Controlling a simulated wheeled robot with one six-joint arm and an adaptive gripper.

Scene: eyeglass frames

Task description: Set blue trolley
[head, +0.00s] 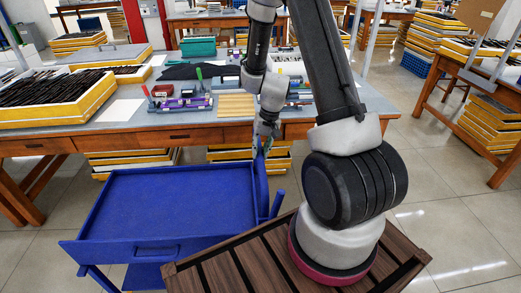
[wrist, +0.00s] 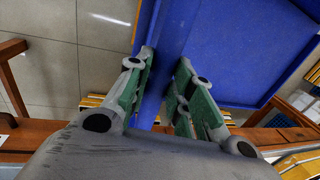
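The blue trolley (head: 170,203) stands in front of the workbench, to the left of my base. Its shallow tray looks empty, and a raised blue end bar (head: 262,178) rises on its right side. My gripper (head: 262,148) points down at the top of that bar. In the wrist view my gripper (wrist: 167,60) has its green-padded fingers apart, one on each side of the blue bar (wrist: 172,45). A gap shows on the right of the bar; contact on the left is unclear. The trolley's wheels are hidden.
The workbench (head: 130,140) with trays of eyeglass frames (head: 57,95) and tools lies just behind the trolley. Stacked yellow trays (head: 240,155) sit under it. Another table (head: 450,70) stands at the right. Tiled floor (head: 430,195) is clear on the right and far left.

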